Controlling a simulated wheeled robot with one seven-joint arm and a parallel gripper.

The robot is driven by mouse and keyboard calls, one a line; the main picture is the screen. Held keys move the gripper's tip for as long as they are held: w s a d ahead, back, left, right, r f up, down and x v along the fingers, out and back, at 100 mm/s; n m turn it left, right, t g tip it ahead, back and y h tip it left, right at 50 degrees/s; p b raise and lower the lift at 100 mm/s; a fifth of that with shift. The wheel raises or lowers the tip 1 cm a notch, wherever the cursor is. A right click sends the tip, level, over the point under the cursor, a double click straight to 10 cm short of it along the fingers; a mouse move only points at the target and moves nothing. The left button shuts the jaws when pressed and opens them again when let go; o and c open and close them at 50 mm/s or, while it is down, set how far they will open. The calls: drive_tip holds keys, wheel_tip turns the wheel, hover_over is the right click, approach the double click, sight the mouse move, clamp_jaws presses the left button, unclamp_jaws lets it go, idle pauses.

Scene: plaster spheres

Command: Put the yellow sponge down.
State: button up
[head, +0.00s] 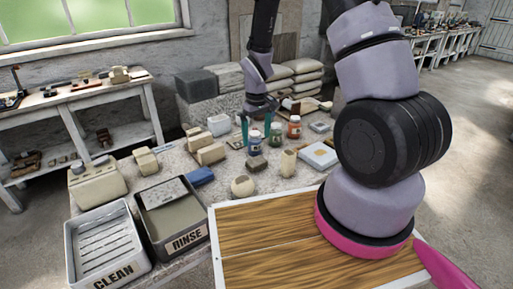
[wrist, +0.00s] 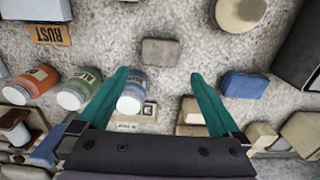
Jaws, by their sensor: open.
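My gripper (head: 256,138) is open above the worktop, its two teal fingers apart. It also shows in the wrist view (wrist: 158,76), with nothing held between the fingers. A grey-brown block (wrist: 160,52) lies on the worktop just beyond the fingertips; in the head view this block (head: 252,166) is in front of the jars. I see no clearly yellow sponge. Pale beige blocks (head: 146,161) lie to the left, and I cannot tell whether one is the sponge. A blue block (head: 199,177) lies left of the grey-brown one.
Blue (head: 255,141), green (head: 276,136) and red (head: 294,127) jars stand close to my gripper. Trays marked RINSE (head: 182,235) and CLEAN (head: 105,243) are at left. A wooden board (head: 260,235) is in front.

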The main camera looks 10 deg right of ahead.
drive_tip(key=s+d+r+m+t+y, duration=0.1)
drive_tip(key=s+d+r+m+t, duration=0.1)
drive_tip(key=r, duration=1)
drive_tip(key=s+d+r+m+t, duration=0.1)
drive_tip(key=s+d+r+m, duration=0.1)
drive_tip(key=r, duration=1)
drive_tip(key=s+d+r+m+t+y, duration=0.1)
drive_tip(key=s+r+m+t, duration=0.3)
drive_tip(key=s+r, duration=1)
drive_tip(key=shift+s+d+m, duration=0.4)
drive_tip(key=shift+s+d, duration=0.05)
drive_tip(key=shift+d, duration=0.15)
drive_tip(key=shift+w, duration=0.1)
drive_tip(key=shift+c, duration=0.2)
